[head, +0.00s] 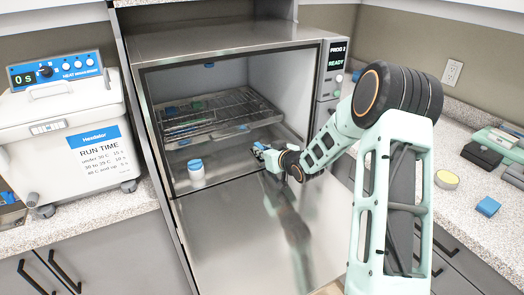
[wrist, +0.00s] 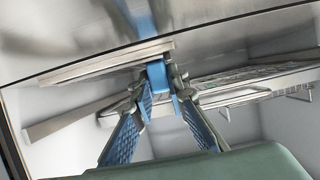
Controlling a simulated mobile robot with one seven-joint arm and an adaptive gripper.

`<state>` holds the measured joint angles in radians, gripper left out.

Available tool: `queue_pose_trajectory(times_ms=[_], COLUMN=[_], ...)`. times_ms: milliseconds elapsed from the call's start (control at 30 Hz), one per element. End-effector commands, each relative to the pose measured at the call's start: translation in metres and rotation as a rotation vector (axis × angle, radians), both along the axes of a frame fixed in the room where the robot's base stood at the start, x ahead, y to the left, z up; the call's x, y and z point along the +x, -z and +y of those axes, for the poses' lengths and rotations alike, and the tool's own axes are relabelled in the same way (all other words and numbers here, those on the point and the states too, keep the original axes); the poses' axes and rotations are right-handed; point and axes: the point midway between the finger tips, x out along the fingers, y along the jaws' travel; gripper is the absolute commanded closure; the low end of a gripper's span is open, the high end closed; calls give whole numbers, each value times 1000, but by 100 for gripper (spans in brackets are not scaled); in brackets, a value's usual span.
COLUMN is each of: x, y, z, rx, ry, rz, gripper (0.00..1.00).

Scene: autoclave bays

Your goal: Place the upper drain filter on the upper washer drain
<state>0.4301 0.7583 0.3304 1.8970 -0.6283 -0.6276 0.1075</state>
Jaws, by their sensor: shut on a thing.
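My gripper (head: 260,149) reaches into the open washer chamber, just inside above the lowered door. In the wrist view its two blue-padded fingers (wrist: 160,92) are closed on a blue grip. The grip appears to belong to the upper drain filter (wrist: 157,73), with a flat grey plate just beyond it. I cannot tell whether that plate is part of the filter. In the head view the held piece is too small to make out. The upper washer drain cannot be clearly picked out in either view.
A wire rack (head: 225,108) fills the chamber's middle level, with small blue parts near it. A white jar with a blue lid (head: 196,173) stands upright at the lower left. The lowered door (head: 245,230) lies in front. A blue block (head: 487,206) sits on the right counter.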

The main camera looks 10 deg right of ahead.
Motion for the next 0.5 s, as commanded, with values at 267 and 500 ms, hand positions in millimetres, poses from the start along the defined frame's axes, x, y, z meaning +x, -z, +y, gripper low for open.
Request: queue_pose_trajectory(times_ms=[267,500], x=[0,0], y=[0,-2], z=[0,0], rx=[0,0], ry=[0,0], rz=[0,0], gripper=[69,69])
